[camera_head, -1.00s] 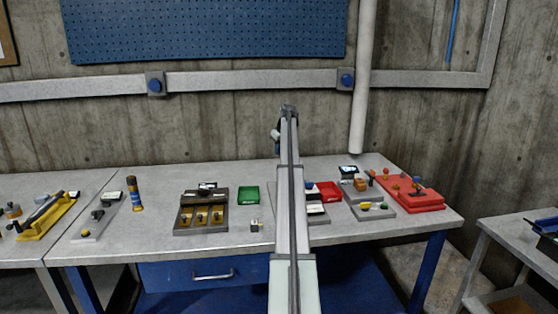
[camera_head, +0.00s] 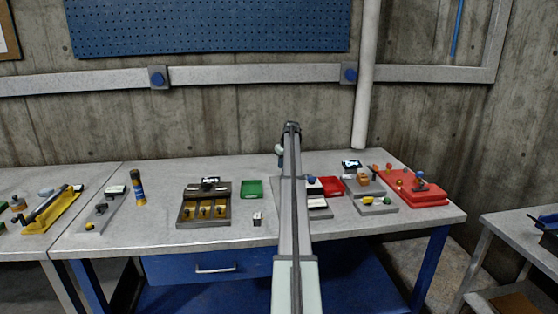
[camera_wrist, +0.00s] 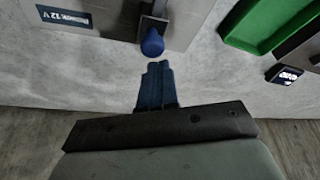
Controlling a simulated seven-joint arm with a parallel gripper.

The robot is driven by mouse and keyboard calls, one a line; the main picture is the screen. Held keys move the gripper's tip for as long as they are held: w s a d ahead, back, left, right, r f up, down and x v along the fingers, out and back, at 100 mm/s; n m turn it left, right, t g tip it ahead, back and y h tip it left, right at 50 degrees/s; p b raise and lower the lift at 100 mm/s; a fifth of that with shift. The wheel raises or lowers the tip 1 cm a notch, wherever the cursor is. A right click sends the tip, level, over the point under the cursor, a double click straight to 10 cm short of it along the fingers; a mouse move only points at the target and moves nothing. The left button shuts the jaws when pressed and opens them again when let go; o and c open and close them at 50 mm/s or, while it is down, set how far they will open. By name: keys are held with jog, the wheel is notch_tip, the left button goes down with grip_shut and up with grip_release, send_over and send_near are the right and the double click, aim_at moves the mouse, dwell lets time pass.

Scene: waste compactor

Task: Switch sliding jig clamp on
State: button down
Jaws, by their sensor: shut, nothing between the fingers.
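A grey fixture (camera_wrist: 178,20) with a blue rounded knob (camera_wrist: 152,43) is at the top of the wrist view. I take it as the sliding jig clamp, though no name shows. The knob also shows beside my arm in the head view (camera_head: 311,180). My gripper (camera_wrist: 159,66) is shut and empty, with its blue fingertips together. They point at the knob and appear close to it; I cannot tell if they touch. My arm hides part of the fixture in the head view, and the gripper's fingers cannot be made out there.
A green tray (camera_head: 252,189) and a dark fixture with yellow parts (camera_head: 204,223) stand left of my arm. A red tray (camera_head: 333,186), grey fixtures (camera_head: 376,208) and a red base (camera_head: 417,195) stand right. The concrete wall (camera_head: 220,125) is behind the table.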

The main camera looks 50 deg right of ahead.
jog(key=shift+s, duration=0.15)
jog(key=shift+s+a, duration=1.35)
jog(key=w, duration=0.1)
jog(key=w+d, duration=0.1)
jog(key=w, duration=0.2)
jog(key=shift+d+r, duration=0.3)
jog(key=shift+r, duration=0.05)
jog(key=v, duration=1)
jog(key=shift+a, duration=0.15)
